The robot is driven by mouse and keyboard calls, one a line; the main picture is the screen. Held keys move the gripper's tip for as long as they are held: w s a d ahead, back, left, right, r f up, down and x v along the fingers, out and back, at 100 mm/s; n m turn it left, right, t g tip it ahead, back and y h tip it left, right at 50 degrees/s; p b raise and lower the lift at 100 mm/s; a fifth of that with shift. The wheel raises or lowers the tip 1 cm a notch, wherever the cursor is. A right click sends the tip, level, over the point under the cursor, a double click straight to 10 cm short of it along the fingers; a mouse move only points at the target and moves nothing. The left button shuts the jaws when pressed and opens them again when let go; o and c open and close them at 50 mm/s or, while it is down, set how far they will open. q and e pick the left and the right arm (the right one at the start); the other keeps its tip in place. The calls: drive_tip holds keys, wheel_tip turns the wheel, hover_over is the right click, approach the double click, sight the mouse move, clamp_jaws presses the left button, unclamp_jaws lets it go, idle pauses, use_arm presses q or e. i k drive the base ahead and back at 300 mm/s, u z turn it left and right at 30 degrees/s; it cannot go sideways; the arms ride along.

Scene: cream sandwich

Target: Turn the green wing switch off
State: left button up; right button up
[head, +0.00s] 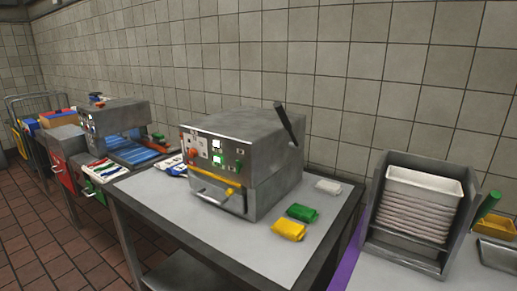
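A grey metal machine (262,170) with a dark lever (286,126) on top stands on a table in the middle of the head view. Its front panel (207,150) carries several small controls. A small green part (238,166) at the panel's right side looks like the green wing switch; it is too small to tell which way it is turned. An orange-red knob (193,152) is at the panel's left, with a pale lit square (217,143) between them. Neither of my grippers shows in this view.
Yellow (289,230), green (302,212) and white packs (328,186) lie on the grey tabletop right of the machine. A second machine (115,117) stands at left. A rack of white trays (421,205) stands at right. The front tabletop is clear.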

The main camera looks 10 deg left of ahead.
sight(239, 165)
drive_tip(key=k, duration=1.15)
drive_tip(key=u, duration=1.2)
drive_tip(key=i, duration=1.7)
drive_tip(key=z, duration=0.5)
